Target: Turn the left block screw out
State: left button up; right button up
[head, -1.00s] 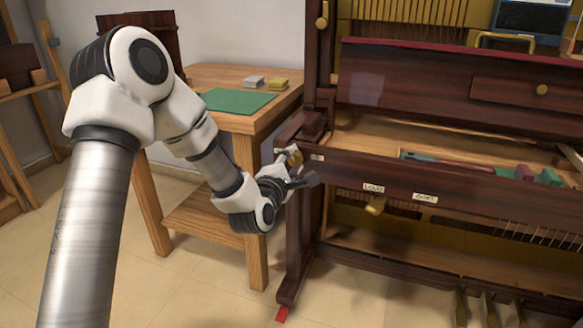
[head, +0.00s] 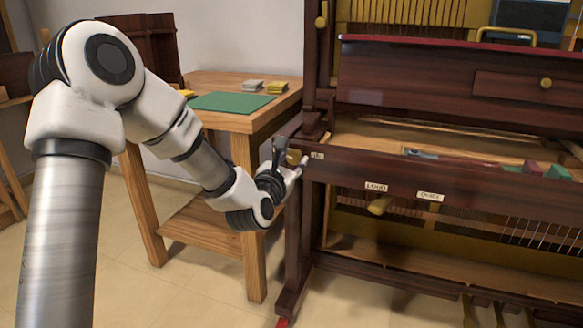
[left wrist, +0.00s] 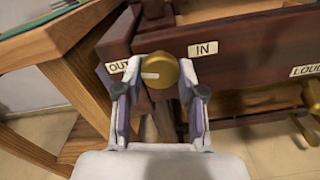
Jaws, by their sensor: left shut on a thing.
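The left block screw is a round brass knob (left wrist: 162,68) at the left end of the piano's dark wood front rail. A short white mark shows on its face. In the left wrist view the OUT label (left wrist: 118,66) is left of it and the IN label (left wrist: 203,49) right of it. My left gripper (left wrist: 160,72) is shut on the knob, one pale finger on each side. In the head view the gripper (head: 288,163) is at the rail's left end, and the knob (head: 293,157) is partly hidden by it. My right gripper is not in view.
A wooden side table (head: 245,124) with a green mat (head: 232,102) stands close left of the piano. LOUD (head: 376,187) and QUIET (head: 430,196) labels are on the rail, with a brass knob (head: 380,205) below. Coloured blocks (head: 535,168) lie in the open key area.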

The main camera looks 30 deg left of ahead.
pick_arm(q)
jog(key=shift+n+b, duration=0.6)
jog(key=shift+n, duration=0.7)
jog(key=o, duration=1.1)
jog(key=v, duration=0.7)
jog(key=shift+s, duration=0.25)
